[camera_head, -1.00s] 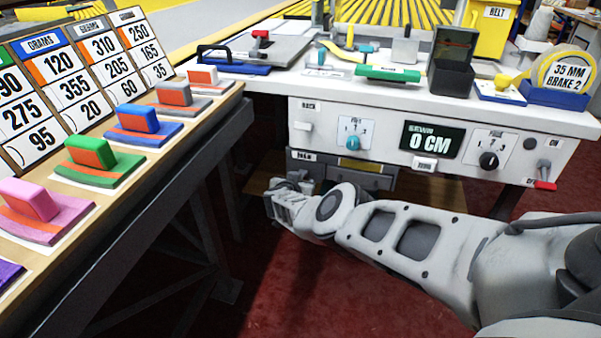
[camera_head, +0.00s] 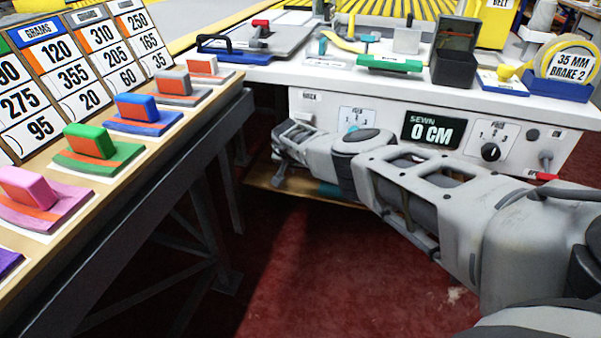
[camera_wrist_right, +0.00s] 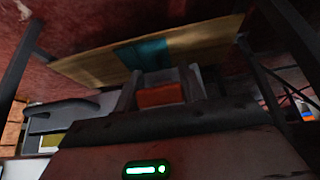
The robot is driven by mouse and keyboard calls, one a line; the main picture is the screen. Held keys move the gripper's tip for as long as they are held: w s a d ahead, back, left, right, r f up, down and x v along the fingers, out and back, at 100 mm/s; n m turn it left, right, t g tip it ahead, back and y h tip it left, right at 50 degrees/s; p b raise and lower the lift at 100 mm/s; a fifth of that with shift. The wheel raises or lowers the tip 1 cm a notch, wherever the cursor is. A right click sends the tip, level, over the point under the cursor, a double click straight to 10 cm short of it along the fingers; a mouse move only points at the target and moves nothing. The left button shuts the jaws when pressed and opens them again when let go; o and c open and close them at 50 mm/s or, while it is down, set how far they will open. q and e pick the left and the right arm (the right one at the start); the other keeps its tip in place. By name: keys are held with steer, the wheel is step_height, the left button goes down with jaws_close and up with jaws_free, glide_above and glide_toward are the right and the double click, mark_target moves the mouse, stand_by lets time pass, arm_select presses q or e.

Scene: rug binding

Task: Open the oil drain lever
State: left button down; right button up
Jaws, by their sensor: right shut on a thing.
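My right gripper (camera_head: 283,137) is in front of the left end of the white machine's front panel (camera_head: 385,108), just below a small label (camera_head: 309,97). In the right wrist view the gripper's fingers (camera_wrist_right: 167,90) are closed around an orange-red piece (camera_wrist_right: 162,95). I cannot tell for certain that this piece is the oil drain lever. My gripper and forearm hide the left lower part of the panel in the head view. My left gripper is not in view.
A wooden shelf (camera_head: 262,183) lies under the machine, with a teal thing (camera_wrist_right: 143,52) on it. A slanted bench (camera_head: 60,222) with coloured handled blocks stands at the left. The panel has a black knob (camera_head: 490,152) and a "0 CM" display (camera_head: 432,130). Red floor is clear below.

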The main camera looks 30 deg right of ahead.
stand_by(0.4)
steer(key=o, duration=1)
